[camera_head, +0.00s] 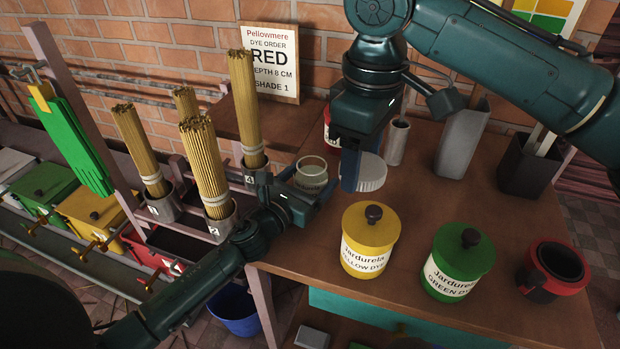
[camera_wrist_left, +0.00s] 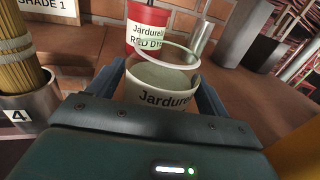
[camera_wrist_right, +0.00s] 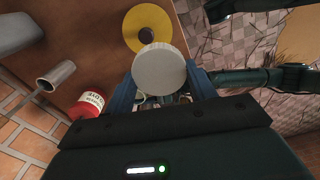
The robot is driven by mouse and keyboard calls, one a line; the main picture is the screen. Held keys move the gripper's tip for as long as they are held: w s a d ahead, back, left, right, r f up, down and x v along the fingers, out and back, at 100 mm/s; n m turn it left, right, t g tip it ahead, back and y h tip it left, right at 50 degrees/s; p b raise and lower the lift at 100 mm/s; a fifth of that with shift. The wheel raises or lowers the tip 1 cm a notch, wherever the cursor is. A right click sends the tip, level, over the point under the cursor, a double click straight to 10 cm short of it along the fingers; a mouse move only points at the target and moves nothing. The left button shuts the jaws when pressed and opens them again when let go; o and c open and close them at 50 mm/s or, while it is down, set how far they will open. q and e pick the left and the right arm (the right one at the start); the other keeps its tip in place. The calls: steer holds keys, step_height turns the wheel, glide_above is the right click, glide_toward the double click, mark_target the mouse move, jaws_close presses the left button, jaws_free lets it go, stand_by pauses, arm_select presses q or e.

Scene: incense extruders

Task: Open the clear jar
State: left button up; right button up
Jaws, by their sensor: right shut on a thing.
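The clear jar (camera_head: 311,172) stands near the table's back left edge. Its top is uncovered, and it also shows in the left wrist view (camera_wrist_left: 160,82) with a pale filling and a Jardurela label. The lid shows as a white disc between the fingers in the right wrist view (camera_wrist_right: 159,70).
The yellow dye jar (camera_head: 369,245), green dye jar (camera_head: 456,265) and a red open-topped container (camera_head: 553,270) stand at the front. A red dye jar (camera_wrist_left: 148,30) is behind the clear jar. Incense bundles (camera_head: 247,110) stand close on the left. Grey cup (camera_head: 397,142) behind.

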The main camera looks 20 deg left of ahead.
arm_select(q)
steer(key=shift+o, duration=1.1)
